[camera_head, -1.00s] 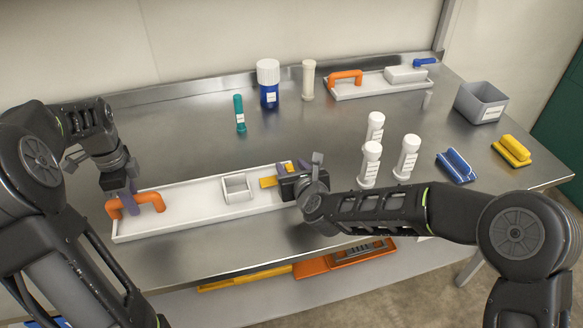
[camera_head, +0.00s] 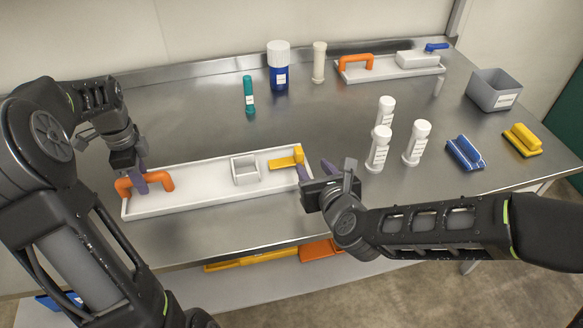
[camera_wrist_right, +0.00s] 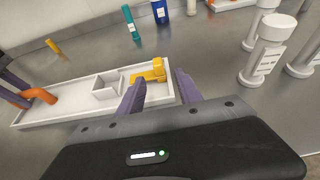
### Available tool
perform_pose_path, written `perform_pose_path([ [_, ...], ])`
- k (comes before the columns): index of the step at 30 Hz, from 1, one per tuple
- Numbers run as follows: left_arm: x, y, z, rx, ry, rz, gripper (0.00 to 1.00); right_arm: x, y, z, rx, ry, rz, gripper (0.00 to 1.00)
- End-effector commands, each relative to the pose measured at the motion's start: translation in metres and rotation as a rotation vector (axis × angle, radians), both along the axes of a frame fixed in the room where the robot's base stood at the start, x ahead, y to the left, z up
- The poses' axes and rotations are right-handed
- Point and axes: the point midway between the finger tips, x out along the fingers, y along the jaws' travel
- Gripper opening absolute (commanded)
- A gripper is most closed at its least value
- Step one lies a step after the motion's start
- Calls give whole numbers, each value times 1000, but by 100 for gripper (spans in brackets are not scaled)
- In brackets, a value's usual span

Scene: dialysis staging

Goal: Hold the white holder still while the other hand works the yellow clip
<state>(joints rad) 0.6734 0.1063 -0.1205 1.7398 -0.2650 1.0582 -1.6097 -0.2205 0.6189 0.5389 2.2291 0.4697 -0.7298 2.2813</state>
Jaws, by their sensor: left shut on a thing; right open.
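The white holder (camera_head: 205,190) is a long shallow tray on the near part of the steel table, with an orange handle (camera_head: 165,181) at its left end. A small white open box (camera_head: 245,170) sits inside it. The yellow clip (camera_head: 284,162) is at its right end, with a raised end part; it also shows in the right wrist view (camera_wrist_right: 150,72). My left gripper (camera_head: 141,184) is shut on the orange handle. My right gripper (camera_head: 316,169) is open and empty, just right of the clip and apart from it; its fingers (camera_wrist_right: 161,80) show in the wrist view.
White bottles (camera_head: 378,148) stand right of the holder. Blue (camera_head: 464,153) and yellow (camera_head: 522,140) handled blocks and a grey bin (camera_head: 495,92) are at the right. A teal tube (camera_head: 249,95), a blue jar (camera_head: 279,68) and a second white tray (camera_head: 390,72) stand behind. The table's middle is clear.

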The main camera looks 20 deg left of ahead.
Motion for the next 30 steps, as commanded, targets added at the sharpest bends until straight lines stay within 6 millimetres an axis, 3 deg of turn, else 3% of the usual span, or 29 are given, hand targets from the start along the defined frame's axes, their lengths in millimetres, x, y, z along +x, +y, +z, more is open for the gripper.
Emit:
perform_pose_path([
  [29,0,0,0,1,-1,24,0,0,0,2,1,1,1,42],
  [30,0,0,0,1,-1,24,25,0,0,2,1,1,1,42],
])
